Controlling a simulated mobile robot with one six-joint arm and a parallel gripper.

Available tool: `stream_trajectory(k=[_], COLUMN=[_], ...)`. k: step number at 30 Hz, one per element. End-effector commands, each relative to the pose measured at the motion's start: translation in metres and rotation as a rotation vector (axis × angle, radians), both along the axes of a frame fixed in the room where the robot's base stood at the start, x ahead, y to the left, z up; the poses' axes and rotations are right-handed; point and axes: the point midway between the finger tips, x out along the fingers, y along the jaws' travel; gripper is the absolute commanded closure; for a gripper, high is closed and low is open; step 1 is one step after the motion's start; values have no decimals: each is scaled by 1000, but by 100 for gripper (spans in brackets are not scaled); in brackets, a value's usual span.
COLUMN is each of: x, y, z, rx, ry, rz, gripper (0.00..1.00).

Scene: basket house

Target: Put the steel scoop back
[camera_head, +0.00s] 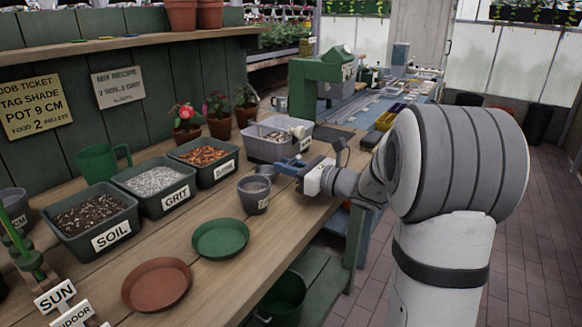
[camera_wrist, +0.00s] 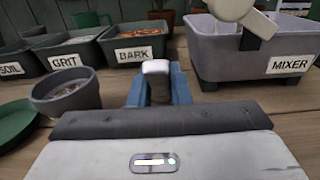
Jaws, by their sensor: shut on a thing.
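My gripper (camera_head: 284,166) reaches over the right part of the wooden bench, in front of the mixer tub. Its blue fingers also show in the wrist view (camera_wrist: 160,90), closed around a narrow, dark handle with a pale end. I take this for the steel scoop (camera_wrist: 156,67); most of it is hidden between the fingers, and I cannot tell whether its bowl holds anything. The held thing is apart from the mixer tub (camera_wrist: 215,70) and points toward the bark bin (camera_wrist: 108,46). A labelled grey pot (camera_head: 253,198) stands just left of my gripper.
Bins of soil (camera_head: 127,226), grit (camera_head: 178,180) and bark (camera_head: 222,170) stand in a row. A green saucer (camera_head: 220,239) and a terracotta saucer (camera_head: 157,285) lie nearer. A green mug (camera_head: 101,163) and potted flowers (camera_head: 186,121) stand behind. A green machine (camera_head: 318,80) stands beyond the tub.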

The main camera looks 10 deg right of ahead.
Motion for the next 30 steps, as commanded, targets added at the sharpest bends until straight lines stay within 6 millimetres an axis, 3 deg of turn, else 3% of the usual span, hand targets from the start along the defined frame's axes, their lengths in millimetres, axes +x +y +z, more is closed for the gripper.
stream_trajectory(k=[3,4,12,21,30], x=[0,0,0,0,-39], y=[0,0,-1,-1,-43], z=[-5,-4,-3,3,2], rx=[0,0,0,-1,0], ry=[0,0,0,-1,1], rz=[0,0,-1,-1,-7], gripper=[100,82,61,61,61])
